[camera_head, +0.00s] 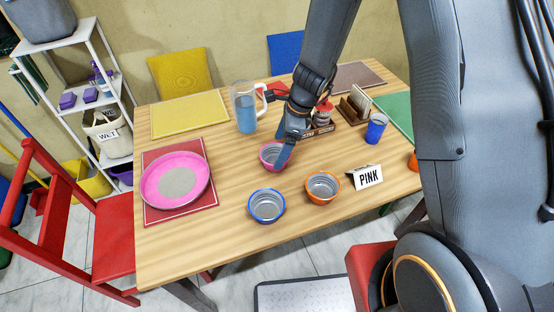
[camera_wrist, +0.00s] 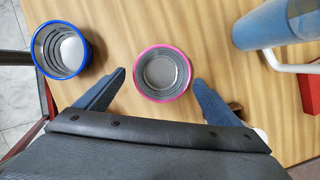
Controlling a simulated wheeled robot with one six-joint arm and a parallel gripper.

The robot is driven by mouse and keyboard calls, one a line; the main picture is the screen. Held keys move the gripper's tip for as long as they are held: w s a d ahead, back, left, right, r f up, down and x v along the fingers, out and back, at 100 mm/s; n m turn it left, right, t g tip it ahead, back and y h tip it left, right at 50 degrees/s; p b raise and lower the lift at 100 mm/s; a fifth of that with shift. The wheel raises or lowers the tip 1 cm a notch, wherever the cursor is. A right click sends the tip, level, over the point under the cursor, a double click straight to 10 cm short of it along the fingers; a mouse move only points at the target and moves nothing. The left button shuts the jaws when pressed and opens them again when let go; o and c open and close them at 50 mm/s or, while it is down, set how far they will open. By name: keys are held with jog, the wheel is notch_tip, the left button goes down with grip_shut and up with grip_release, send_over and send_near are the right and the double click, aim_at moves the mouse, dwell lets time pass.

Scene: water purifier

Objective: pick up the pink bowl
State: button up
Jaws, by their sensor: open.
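The pink bowl (camera_head: 269,157) stands upright on the wooden table, its rim partly covered by my gripper (camera_head: 287,145) in the head view. In the wrist view the pink bowl (camera_wrist: 163,74) is grey inside with a pink rim and looks empty. My gripper (camera_wrist: 160,82) is open, with one blue finger to each side of the bowl and a visible gap between each finger and the rim. I cannot tell how high the fingertips are above the table.
A blue bowl (camera_head: 266,205) and an orange bowl (camera_head: 322,187) stand in front. A pitcher (camera_head: 245,108) is behind left, a pink plate (camera_head: 175,181) at left. A PINK sign (camera_head: 366,177) and a blue cup (camera_head: 376,128) are at right.

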aim_at(275, 156)
jog(key=shift+p+x, duration=0.6)
jog(key=shift+x, duration=2.15)
jog(key=shift+w, duration=0.15)
jog(key=shift+c, duration=0.5)
jog(key=c, duration=1)
